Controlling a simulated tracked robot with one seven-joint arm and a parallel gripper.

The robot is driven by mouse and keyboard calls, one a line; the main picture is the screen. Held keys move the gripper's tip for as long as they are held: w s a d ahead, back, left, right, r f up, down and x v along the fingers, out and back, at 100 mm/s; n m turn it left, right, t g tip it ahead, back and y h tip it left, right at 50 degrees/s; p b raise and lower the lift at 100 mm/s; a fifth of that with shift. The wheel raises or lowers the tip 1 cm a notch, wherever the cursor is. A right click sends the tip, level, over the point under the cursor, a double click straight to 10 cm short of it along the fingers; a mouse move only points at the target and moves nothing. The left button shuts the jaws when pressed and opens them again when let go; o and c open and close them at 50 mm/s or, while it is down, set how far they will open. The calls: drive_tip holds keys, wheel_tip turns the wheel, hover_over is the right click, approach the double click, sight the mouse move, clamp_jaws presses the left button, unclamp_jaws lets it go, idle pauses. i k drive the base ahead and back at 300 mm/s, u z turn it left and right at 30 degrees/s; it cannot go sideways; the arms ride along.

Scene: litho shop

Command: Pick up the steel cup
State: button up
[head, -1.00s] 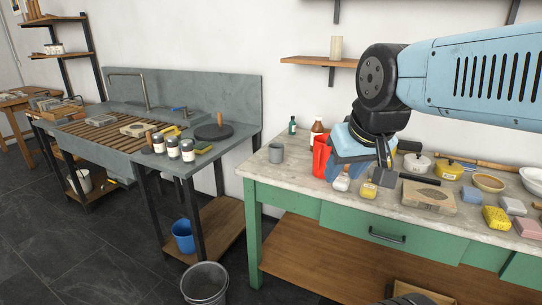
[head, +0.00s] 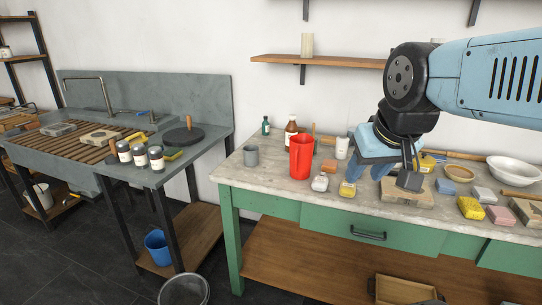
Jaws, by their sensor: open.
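The steel cup (head: 251,156) is a small grey cup standing upright near the left end of the marble-topped table (head: 235,172). My gripper (head: 410,181) hangs from the blue arm at the right, above the stone slab on the table, pointing down. It is apart from the cup, well to its right. The cup is in full view.
A red jug (head: 300,157) stands right of the cup, between it and my gripper. A brown bottle (head: 291,131) and a green bottle (head: 266,126) stand behind. A shelf (head: 320,61) hangs above.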

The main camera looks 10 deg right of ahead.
sight(251, 156)
drive_tip(key=u, duration=0.25)
drive_tip(key=i, duration=0.15)
drive_tip(key=z, duration=2.45)
drive_tip(key=k, duration=0.95)
drive_tip(key=u, duration=1.45)
drive_tip(key=i, duration=1)
drive_tip(key=u, duration=0.15)
